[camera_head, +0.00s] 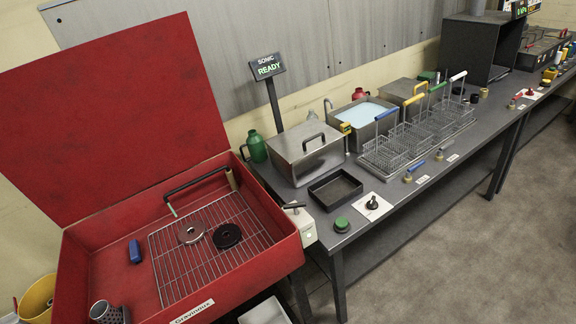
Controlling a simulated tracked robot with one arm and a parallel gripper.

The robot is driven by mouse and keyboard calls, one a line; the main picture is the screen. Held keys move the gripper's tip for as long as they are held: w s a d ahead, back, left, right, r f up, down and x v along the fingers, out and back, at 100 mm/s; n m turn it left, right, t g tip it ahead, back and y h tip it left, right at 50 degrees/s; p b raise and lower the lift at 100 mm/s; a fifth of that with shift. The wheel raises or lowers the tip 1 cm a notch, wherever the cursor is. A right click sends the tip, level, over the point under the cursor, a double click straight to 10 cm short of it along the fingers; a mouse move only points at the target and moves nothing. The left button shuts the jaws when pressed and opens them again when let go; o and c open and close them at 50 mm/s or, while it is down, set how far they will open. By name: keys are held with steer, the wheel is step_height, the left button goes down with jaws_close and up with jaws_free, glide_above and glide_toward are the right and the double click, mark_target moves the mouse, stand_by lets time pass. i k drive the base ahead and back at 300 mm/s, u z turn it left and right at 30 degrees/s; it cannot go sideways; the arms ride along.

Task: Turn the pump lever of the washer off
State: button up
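The red parts washer (282,262) stands at the left with its lid (110,110) raised. A pale box (300,228) sits at the washer's right wall, with a small light spot on its front. A short dark lever (294,206) with a crossbar lies on top of this box and looks like the pump lever. I cannot tell its on or off setting. A wire rack (213,262) in the basin holds a silvery ring (191,233) and a black disc (227,236). A bent dark spout (195,185) reaches over the rack. My gripper is not in view.
A blue brush-like block (135,251) and a perforated metal cup (105,311) are in the basin. The grey bench (395,215) on the right carries a lidded steel box (307,150), wire baskets (395,145) and a black tray (335,189). Open floor lies at lower right.

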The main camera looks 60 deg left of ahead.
mark_target(295, 206)
steer(key=u, duration=0.6)
steer(key=i, duration=1)
steer(key=u, duration=0.8)
steer(key=k, duration=0.65)
steer(key=u, duration=0.25)
steer(key=i, duration=0.7)
steer(key=z, duration=0.1)
